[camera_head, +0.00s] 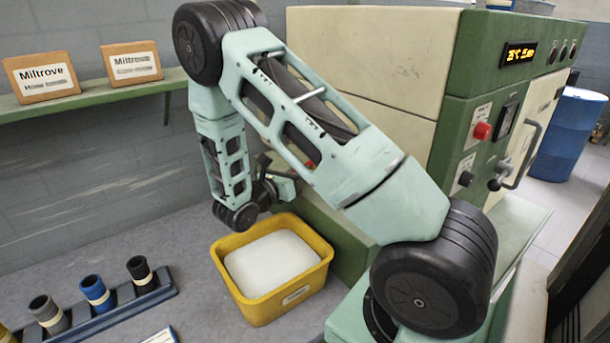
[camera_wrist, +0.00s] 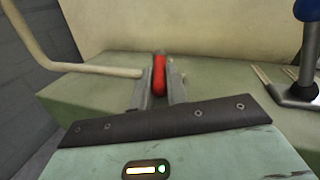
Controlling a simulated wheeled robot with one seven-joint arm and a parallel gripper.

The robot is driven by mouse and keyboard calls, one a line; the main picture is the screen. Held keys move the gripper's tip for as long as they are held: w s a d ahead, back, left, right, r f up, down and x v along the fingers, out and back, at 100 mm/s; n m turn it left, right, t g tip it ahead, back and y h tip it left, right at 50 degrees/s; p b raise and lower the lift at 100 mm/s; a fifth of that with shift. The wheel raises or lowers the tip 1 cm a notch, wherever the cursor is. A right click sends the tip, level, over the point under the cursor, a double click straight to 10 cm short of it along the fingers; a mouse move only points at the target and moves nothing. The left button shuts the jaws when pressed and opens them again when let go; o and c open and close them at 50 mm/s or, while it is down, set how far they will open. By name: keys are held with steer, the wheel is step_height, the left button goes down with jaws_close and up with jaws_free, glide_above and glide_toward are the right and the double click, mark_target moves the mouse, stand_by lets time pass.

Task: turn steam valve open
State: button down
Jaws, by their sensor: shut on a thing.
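A red valve handle (camera_wrist: 158,72) shows upright in the wrist view, above a green machine ledge. My gripper (camera_wrist: 160,90) has a grey finger on each side of the handle and is shut on it. In the head view my gripper (camera_head: 285,186) is low beside the green machine, partly hidden by my own arm. Only a small red bit (camera_head: 311,165) shows near it there, and I cannot tell for sure that it is the handle. The valve's body is hidden behind the fingers.
A cream pipe (camera_wrist: 90,69) bends in from the left. A metal lever with a blue knob (camera_wrist: 306,10) stands at the right. A yellow bin (camera_head: 322,257) of white material sits below my arm. A shelf (camera_head: 90,99) with two boxes is on the wall.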

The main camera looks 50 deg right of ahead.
steer(key=shift+s+n+t, duration=0.2)
steer(key=shift+n+t, duration=0.1)
steer(key=shift+t, duration=0.1)
steer(key=shift+s+d+n+t+y, duration=0.15)
steer(key=shift+s+n+t, duration=0.15)
steer(key=shift+n+t, duration=0.4)
steer(key=shift+s+a+n+t+y, duration=0.15)
steer(key=shift+s+n+t, duration=0.2)
steer(key=shift+t, duration=0.65)
steer(key=shift+d, duration=0.1)
steer(key=c, duration=1.4)
jaws_free()
steer(key=shift+a+b, duration=0.35)
steer(key=shift+a, duration=0.05)
steer(key=b+v, duration=0.3)
steer(key=v, duration=1.3)
steer(key=shift+s+a, duration=0.15)
steer(key=shift+a, duration=0.15)
